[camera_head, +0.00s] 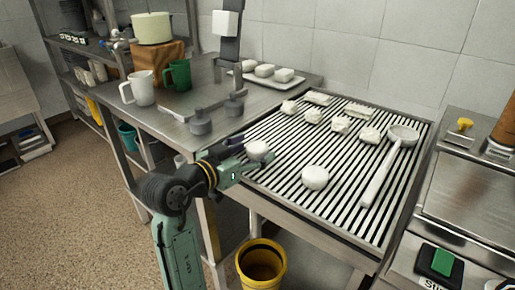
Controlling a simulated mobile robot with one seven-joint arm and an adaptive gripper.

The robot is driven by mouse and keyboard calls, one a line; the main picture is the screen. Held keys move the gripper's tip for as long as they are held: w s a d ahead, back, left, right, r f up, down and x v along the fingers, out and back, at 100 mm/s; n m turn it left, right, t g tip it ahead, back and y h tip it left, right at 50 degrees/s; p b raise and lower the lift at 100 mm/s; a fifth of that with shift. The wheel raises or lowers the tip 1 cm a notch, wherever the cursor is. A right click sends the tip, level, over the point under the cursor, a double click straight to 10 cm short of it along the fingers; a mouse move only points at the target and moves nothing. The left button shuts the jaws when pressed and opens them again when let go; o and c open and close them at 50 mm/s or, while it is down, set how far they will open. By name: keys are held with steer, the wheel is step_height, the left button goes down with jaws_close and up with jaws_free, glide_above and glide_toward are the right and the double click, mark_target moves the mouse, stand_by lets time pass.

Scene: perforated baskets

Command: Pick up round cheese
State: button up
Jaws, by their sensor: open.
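A round white cheese (258,151) sits at the left edge of the slatted metal rack. My gripper (253,158) is open and reaches in from the left, with its fingertips close beside this cheese. I cannot tell whether they touch it. Another round white cheese (315,177) stands apart on the front middle of the rack (290,194), to the right of my gripper. Smaller white pieces (312,116) lie towards the back of the rack, some round and some blocky.
A white-handled ladle (378,180) lies on the rack's right side. Metal weights (201,122) stand on the table behind my arm, near a white jug (139,88) and a green jug (178,74). A yellow bucket (262,281) is below the rack. The rack's front right is clear.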

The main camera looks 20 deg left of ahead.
steer(key=shift+c, duration=0.3)
steer(key=c, duration=1.2)
steer(key=shift+o, duration=0.2)
steer(key=shift+r, duration=0.1)
